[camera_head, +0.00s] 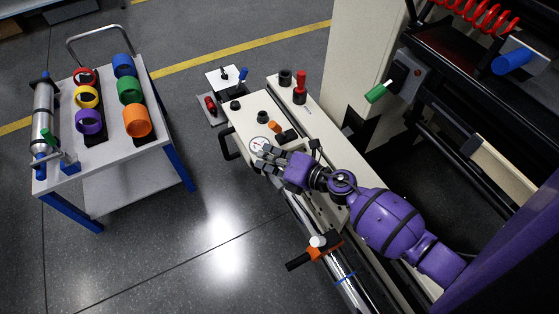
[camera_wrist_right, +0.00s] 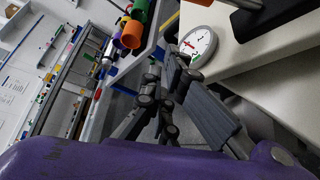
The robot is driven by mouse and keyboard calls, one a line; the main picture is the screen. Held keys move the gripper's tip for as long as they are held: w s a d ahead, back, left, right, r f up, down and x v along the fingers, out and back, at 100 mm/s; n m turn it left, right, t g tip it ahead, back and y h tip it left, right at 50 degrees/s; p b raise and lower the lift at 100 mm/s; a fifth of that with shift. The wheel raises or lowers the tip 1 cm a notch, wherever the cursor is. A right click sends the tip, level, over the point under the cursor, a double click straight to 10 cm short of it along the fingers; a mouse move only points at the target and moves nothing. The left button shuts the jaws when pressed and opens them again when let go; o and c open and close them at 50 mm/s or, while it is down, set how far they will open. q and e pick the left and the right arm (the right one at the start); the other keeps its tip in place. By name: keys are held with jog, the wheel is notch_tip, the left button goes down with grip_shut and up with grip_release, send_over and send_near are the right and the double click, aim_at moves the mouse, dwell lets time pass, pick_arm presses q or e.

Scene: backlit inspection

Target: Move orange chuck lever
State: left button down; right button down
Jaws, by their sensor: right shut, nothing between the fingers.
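An orange lever with a black handle (camera_head: 318,248) sits around the silver shaft (camera_head: 344,280), with a white knob beside it. A smaller orange knob (camera_head: 274,127) stands on the cream machine top by the gauge; I cannot tell which orange part is the chuck lever. My purple right arm reaches in from the right. Its gripper (camera_head: 268,158) is shut and empty beside the round dial gauge (camera_head: 258,143), away from the orange lever. In the right wrist view the dark fingers (camera_wrist_right: 166,95) show below the gauge (camera_wrist_right: 198,45). My left gripper is out of view.
A white cart (camera_head: 105,150) at the left holds several coloured rings and a silver roller (camera_head: 43,115). A red knob (camera_head: 300,86) stands on the cream machine. Open floor lies between cart and machine.

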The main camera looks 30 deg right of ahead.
aim_at(279, 130)
jog(key=shift+w+d+r, duration=0.4)
jog(key=shift+w+d, duration=0.2)
jog(key=shift+d, duration=0.1)
jog(key=shift+w+d+r, duration=0.35)
jog(key=shift+w+d, duration=0.25)
jog(key=shift+d, duration=0.05)
jog(key=shift+d+r+m+b, duration=0.2)
jog(key=shift+m+b, duration=0.1)
jog(key=shift+b, duration=0.1)
